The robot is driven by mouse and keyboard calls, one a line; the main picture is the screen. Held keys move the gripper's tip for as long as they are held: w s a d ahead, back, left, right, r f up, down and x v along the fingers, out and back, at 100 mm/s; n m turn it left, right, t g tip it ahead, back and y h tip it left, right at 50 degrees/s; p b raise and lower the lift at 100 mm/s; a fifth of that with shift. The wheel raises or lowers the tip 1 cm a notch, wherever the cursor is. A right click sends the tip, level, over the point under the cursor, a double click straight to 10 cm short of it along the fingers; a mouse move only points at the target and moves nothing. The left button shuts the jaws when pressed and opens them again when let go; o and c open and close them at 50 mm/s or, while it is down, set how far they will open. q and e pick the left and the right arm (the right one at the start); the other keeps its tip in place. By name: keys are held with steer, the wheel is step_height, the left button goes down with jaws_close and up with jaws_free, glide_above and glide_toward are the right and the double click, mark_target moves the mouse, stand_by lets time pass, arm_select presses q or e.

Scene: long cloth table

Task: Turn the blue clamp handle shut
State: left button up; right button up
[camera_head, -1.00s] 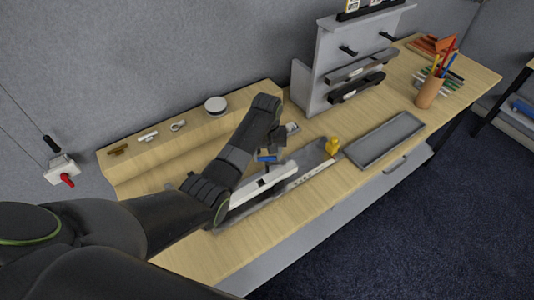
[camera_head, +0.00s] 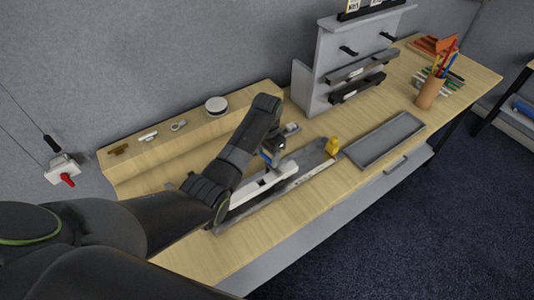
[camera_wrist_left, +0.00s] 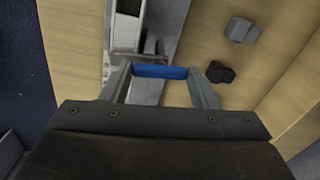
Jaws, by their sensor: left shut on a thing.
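The blue clamp handle (camera_wrist_left: 160,72) lies crosswise between the two fingers of my left gripper (camera_wrist_left: 161,80) in the left wrist view, with a finger at each end. In the head view a small part of the blue handle (camera_head: 267,157) shows below my left gripper (camera_head: 274,150), above the white and grey fixture (camera_head: 262,187) on the table. My left gripper is shut on the handle. The wrist and forearm hide part of the clamp and fixture. My right gripper is not in view.
A grey rack (camera_head: 325,70) stands behind. In the wrist view, grey and dark blocks (camera_wrist_left: 241,30) lie right of the handle. Bare wood (camera_head: 285,225) lies in front.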

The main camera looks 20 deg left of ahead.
arm_select(q)
steer(key=shift+w+r+m, duration=0.1)
steer(key=shift+m, duration=0.7)
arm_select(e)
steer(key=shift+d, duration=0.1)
arm_select(q)
steer(key=o, duration=1)
